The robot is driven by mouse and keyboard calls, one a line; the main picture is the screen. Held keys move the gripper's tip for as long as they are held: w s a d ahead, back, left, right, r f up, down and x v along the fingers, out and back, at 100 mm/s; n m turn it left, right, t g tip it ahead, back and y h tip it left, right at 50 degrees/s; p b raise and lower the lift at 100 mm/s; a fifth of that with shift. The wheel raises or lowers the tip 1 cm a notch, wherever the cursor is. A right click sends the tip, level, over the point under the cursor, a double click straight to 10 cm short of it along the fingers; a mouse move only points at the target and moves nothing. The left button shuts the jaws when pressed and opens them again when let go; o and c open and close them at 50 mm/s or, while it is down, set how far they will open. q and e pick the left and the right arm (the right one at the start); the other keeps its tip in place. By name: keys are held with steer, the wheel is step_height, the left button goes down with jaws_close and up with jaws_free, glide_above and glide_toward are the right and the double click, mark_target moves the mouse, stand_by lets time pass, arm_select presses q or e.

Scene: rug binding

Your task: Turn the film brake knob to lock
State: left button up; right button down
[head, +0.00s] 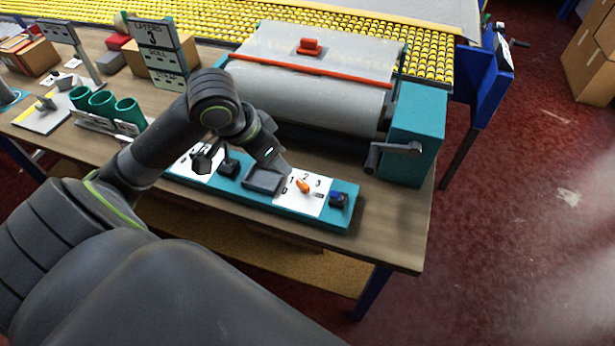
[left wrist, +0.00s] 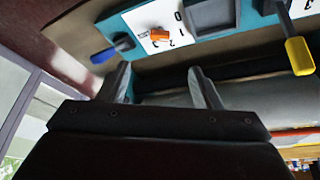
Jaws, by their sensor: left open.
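A teal control panel (head: 345,217) lies along the table's front edge. On its right white plate (head: 318,203), printed with digits, sits an orange knob (head: 303,186). The knob also shows in the left wrist view (left wrist: 160,34), at the top beyond my fingertips. I cannot read a lock mark or tell whether this is the film brake knob. My left gripper (head: 286,171) is just left of the plate. In its wrist view my left gripper (left wrist: 160,76) has its fingers apart, with nothing between them, and is apart from the knob. My right gripper is not in view.
A blue-and-black switch (head: 338,199) is right of the knob. A yellow-handled lever (left wrist: 299,56) is at right in the wrist view. A crank handle (head: 396,149) on a teal housing (head: 417,115) and a grey roller (head: 310,98) stand behind the panel.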

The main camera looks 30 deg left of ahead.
arm_select(q)
step_height(320, 180, up, 2)
steer(key=b, duration=0.5)
glide_toward(300, 185)
steer(key=x, duration=0.8)
steer(key=shift+w+d+f, duration=0.1)
steer(key=shift+w+f, duration=0.1)
steer(key=shift+f, duration=0.1)
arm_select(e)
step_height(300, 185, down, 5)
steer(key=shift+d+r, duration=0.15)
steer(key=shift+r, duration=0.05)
arm_select(q)
steer(key=c, duration=1)
steer(key=shift+p, duration=0.3)
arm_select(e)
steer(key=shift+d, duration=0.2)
arm_select(q)
steer(key=shift+r, duration=0.1)
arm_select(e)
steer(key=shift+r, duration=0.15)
